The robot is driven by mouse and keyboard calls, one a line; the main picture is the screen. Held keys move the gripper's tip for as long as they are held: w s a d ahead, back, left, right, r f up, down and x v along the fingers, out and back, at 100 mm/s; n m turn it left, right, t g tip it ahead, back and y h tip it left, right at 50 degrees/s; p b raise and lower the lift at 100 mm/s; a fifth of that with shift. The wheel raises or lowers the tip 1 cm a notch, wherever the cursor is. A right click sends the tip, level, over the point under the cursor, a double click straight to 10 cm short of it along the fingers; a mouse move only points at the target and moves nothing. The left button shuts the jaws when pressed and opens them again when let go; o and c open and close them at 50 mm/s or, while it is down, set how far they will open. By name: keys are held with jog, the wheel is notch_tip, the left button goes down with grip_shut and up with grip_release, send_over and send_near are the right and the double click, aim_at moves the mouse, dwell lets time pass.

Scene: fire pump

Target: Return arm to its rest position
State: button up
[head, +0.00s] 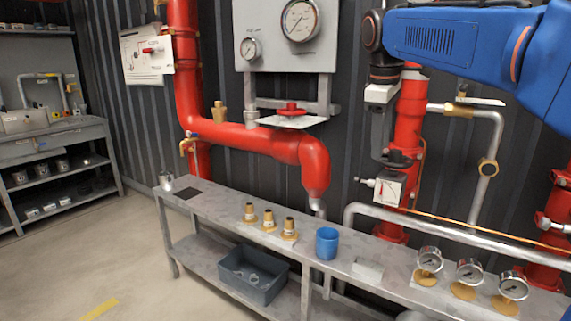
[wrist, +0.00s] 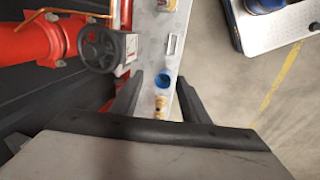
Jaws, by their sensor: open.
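My blue arm reaches in from the upper right in the head view. My gripper (head: 384,152) hangs from it, pointing down in front of the red vertical pipe (head: 409,115), above the long grey bench (head: 222,199). In the wrist view my gripper (wrist: 158,98) has its two dark fingers spread apart with nothing held between them. The blue cup (wrist: 163,79) and brass fittings (wrist: 161,105) show through the gap, on the bench well below the fingers. Whether the fingers touch the pipe or its fittings is not clear.
The bench bears a blue cup (head: 327,243), several brass nozzles (head: 269,220) and three gauges (head: 469,271). A small valve box (head: 388,188) sits close below my gripper. A dark handwheel (wrist: 106,48) is left of the fingers. Open floor (head: 110,255) lies left of the bench.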

jog(key=s+d+f+m+t, duration=0.1)
jog(key=s+f+m, duration=0.4)
jog(key=s+f, duration=0.9)
jog(key=s+d+f+m+t+y, duration=0.1)
jog(key=s+d+f+m, duration=0.3)
jog(key=s+f, duration=1.1)
jog(key=shift+d+m+t, duration=0.3)
jog(key=shift+m+t, duration=0.2)
jog(key=shift+m, duration=0.6)
jog(key=shift+c, duration=0.7)
